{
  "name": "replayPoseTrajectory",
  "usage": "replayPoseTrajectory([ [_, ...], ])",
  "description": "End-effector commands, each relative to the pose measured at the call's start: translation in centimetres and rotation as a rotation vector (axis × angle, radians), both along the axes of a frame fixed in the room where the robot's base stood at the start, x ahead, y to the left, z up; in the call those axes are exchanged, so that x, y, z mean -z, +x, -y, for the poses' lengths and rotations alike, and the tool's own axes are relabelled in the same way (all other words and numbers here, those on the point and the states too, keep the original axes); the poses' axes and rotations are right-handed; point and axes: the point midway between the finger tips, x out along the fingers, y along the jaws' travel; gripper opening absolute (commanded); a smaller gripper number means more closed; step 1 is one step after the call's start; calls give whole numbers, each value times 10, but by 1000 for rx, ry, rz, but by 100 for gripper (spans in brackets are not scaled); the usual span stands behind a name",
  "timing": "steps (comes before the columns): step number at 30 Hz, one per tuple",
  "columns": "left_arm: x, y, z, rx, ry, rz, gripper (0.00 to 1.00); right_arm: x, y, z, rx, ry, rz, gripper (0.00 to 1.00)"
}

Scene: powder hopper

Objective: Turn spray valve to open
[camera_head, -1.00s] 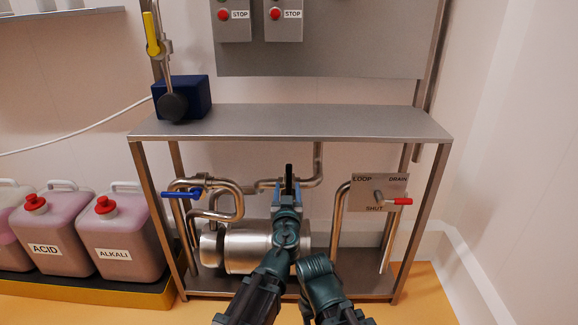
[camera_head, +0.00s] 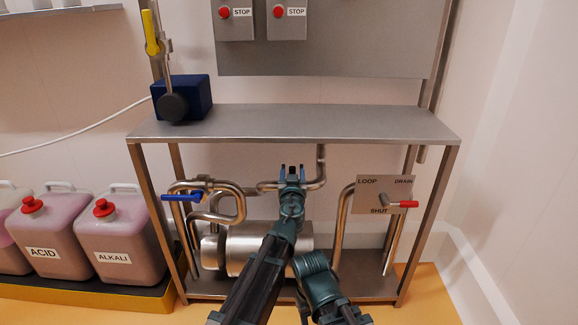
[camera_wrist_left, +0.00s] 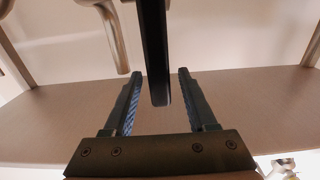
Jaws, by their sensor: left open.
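My left gripper (camera_head: 292,172) is open in front of the pipework under the steel shelf. In the left wrist view its two fingers (camera_wrist_left: 158,100) stand apart, with a dark bar (camera_wrist_left: 154,50) hanging down between them. The bar looks like a black lever, with a gap to each finger. In the head view it is hardly distinguishable at the fingertips. No valve is labelled spray. A blue-handled valve (camera_head: 182,197) is on the pipes to the left, its handle roughly level.
A red-handled valve (camera_head: 403,204) on a LOOP, DRAIN, SHUT plate (camera_head: 372,187) is at right. A yellow-handled valve (camera_head: 151,33) stands upper left by a blue box (camera_head: 190,96). The steel shelf (camera_head: 300,122) overhangs the gripper. A steel cylinder (camera_head: 240,248) lies below.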

Motion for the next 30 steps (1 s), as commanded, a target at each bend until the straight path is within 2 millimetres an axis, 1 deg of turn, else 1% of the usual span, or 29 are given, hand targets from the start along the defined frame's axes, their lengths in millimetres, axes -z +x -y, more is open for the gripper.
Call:
replayPoseTrajectory([
  [1, 0, 10, 2, 1, 0, 0, 57, 0, 0, 0, 0, 0, 0, 56],
  [4, 0, 16, 4, 2, 0, 0, 57, 0, 0, 0, 0, 0, 0, 56],
  [13, 0, 18, 4, 2, 0, 0, 57, 0, 0, 0, 0, 0, 0, 56],
  [14, 0, 18, 4, 2, 0, 0, 54, 0, 0, 0, 0, 0, 0, 56],
  [15, 0, 18, 4, 2, 0, 0, 47, 0, 0, 0, 0, 0, 0, 56],
  [20, 0, 18, 4, 2, 0, 0, 18, 0, 0, 0, 0, 0, 0, 56],
  [21, 0, 18, 4, 2, 0, 0, 11, 0, 0, 0, 0, 0, 0, 56],
  [23, 0, 18, 4, 2, 0, 0, 0, 0, 0, 0, 0, 0, 0, 56],
  [30, 0, 18, 4, 2, 0, 0, 0, 0, 0, 0, 0, 0, 0, 56],
])
